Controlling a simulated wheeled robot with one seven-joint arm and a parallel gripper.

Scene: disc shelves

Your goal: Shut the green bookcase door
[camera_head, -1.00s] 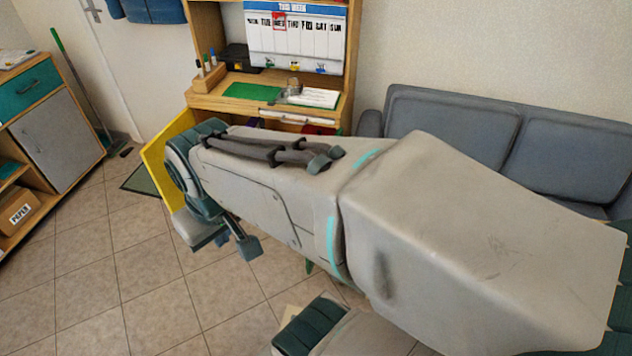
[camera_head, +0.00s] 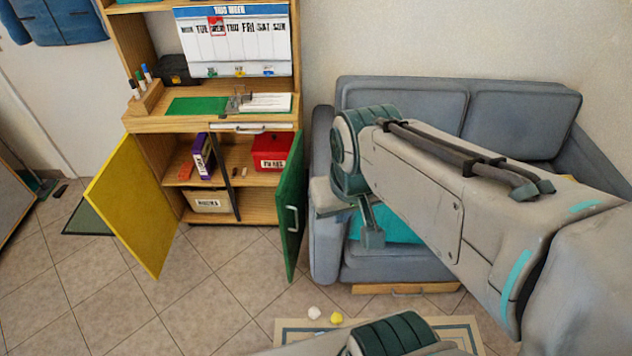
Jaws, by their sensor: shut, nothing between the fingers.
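The green door (camera_head: 290,212) is on the right side of the wooden bookcase (camera_head: 212,124). It stands open, swung out toward me, with a pale upright handle (camera_head: 293,218) on its right face. My arm reaches in from the right. My gripper (camera_head: 372,238) hangs at its far end, to the right of the green door and apart from it in the picture, in front of the sofa. It is shut and empty. The arm's end hides part of the sofa, not the door.
A yellow door (camera_head: 135,208) on the bookcase's left also stands open. Its shelves hold a red box (camera_head: 272,150), a purple box (camera_head: 203,155) and a labelled bin (camera_head: 208,200). A grey sofa (camera_head: 520,115) stands to the right. Small white and yellow balls (camera_head: 336,318) lie on the floor ahead.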

